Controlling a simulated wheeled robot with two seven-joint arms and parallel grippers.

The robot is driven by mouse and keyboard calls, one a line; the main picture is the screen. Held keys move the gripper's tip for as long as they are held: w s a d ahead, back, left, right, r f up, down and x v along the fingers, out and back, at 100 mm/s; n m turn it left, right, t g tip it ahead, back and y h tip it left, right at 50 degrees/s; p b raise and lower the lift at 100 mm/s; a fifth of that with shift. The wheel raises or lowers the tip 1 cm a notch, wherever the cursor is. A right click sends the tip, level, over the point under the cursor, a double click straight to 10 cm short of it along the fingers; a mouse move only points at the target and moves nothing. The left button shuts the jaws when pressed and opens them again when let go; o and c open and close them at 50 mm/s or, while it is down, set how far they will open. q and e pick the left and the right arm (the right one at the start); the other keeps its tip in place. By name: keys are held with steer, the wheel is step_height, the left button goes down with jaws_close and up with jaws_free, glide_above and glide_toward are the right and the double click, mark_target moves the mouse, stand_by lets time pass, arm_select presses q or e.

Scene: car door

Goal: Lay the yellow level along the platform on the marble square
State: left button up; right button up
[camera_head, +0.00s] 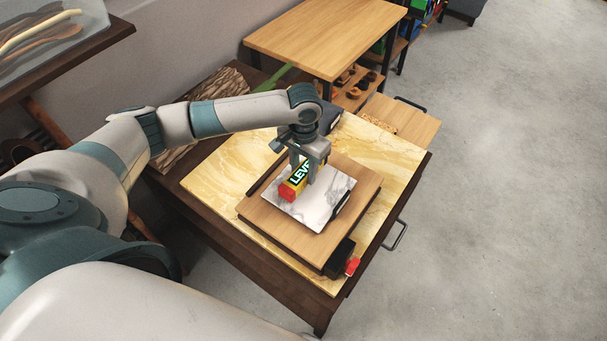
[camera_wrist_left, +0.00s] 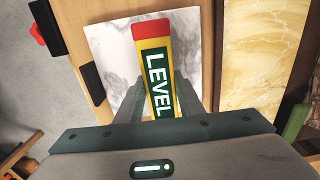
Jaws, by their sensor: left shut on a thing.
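The yellow level (camera_head: 291,188) has red end caps and a green label reading LEVEL. It is at the white marble square (camera_head: 308,211), which lies on a wooden platform (camera_head: 271,217). My left gripper (camera_head: 305,174) is shut on the level from above. In the left wrist view the level (camera_wrist_left: 156,66) sits between the two fingers (camera_wrist_left: 160,100), with its red end over the marble (camera_wrist_left: 110,48). I cannot tell whether the level touches the marble or is just above it. The level's far end is hidden by the gripper. My right gripper is out of view.
The platform rests on a yellow marbled board (camera_head: 215,177) on a dark wooden table. A black part with a red knob (camera_head: 352,266) is at the platform's near right corner. A wooden table (camera_head: 320,40) stands behind. Open floor (camera_head: 500,200) lies to the right.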

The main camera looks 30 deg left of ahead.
mark_target(304, 170)
arm_select(q)
steer(key=shift+f+p, duration=0.3)
steer(key=shift+f, duration=1.05)
steer(key=o, duration=1.2)
steer(key=shift+c, duration=0.2)
steer(key=shift+r, duration=0.1)
steer(key=shift+r, duration=0.5)
step_height(304, 170, up, 11)
steer(key=b, duration=0.3)
